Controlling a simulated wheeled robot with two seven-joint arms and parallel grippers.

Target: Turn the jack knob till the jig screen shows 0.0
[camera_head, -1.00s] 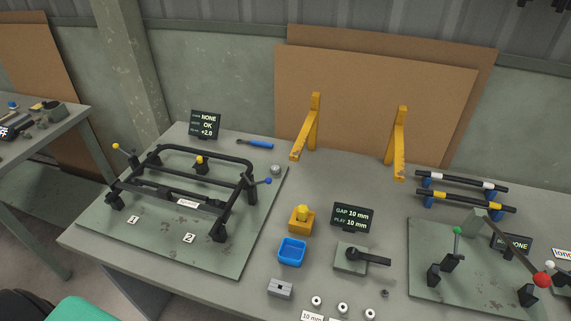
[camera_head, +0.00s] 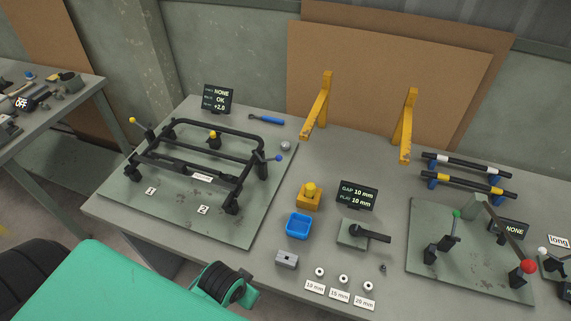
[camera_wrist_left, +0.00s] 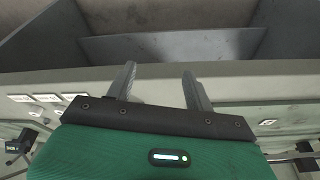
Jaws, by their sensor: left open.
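The jig screen (camera_head: 217,98) stands behind the left fixture plate and reads NONE, OK and +2.0. A black tubular frame (camera_head: 200,155) sits on that green plate (camera_head: 228,232). A yellow knob (camera_head: 213,135) shows near the middle of the frame; I cannot tell for sure that it is the jack knob. A yellow-tipped lever (camera_head: 133,121) and a blue-tipped lever (camera_head: 278,157) stand at the frame's sides. My left gripper (camera_wrist_left: 160,82) shows in the left wrist view, open and empty, apart from the knob. My right gripper is not in view.
A blue tray (camera_head: 298,225), a yellow block (camera_head: 309,197), a gap screen (camera_head: 357,195) and a black-handled clamp (camera_head: 362,235) stand right of the plate. A second fixture plate (camera_head: 470,265) is farther right. A blue-handled tool (camera_head: 266,119) lies behind the frame.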

